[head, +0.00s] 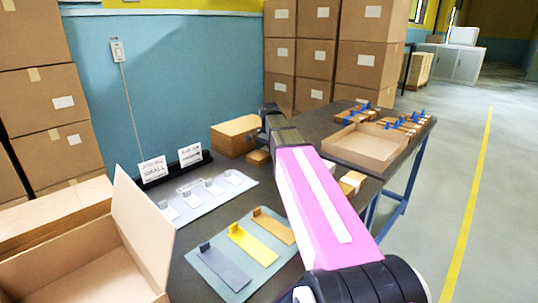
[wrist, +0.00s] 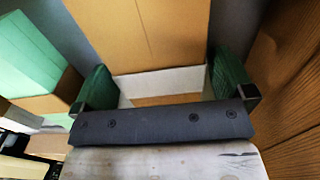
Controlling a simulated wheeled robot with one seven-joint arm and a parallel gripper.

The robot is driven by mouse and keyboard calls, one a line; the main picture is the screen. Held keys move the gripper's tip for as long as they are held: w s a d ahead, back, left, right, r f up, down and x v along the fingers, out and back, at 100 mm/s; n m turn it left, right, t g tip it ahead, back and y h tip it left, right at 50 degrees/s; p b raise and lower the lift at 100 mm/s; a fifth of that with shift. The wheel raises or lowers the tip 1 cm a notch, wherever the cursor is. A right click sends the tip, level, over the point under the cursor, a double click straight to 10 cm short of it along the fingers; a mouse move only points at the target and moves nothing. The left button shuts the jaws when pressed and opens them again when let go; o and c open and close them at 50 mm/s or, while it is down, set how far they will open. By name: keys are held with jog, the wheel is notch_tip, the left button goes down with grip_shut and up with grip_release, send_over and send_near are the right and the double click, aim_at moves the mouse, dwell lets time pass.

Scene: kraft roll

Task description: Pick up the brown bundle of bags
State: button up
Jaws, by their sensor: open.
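My gripper (head: 268,116) is over the far part of the dark table in the head view, close to a brown block. In the wrist view my gripper (wrist: 166,88) is open, its two green-padded fingers apart. A low brown piece with a white strip (wrist: 180,99) shows in the gap between them, partly hidden by the dark gripper bar. It may be the brown bundle of bags; I cannot tell whether the fingers touch it. A small brown piece (head: 258,157) lies below the gripper in the head view. Another brown piece with a white band (head: 352,183) lies right of my arm.
A brown block (head: 232,137) stands beside the gripper. An open carton (head: 85,265) is at front left, a shallow tray (head: 368,148) at right. A mat (head: 205,258) holds grey, yellow and brown strips. A white board (head: 190,210) lies behind it. Stacked cartons (head: 316,55) stand behind.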

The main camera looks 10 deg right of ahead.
jog(key=c, duration=0.9)
jog(key=shift+c, duration=0.2)
jog(key=shift+r, duration=0.1)
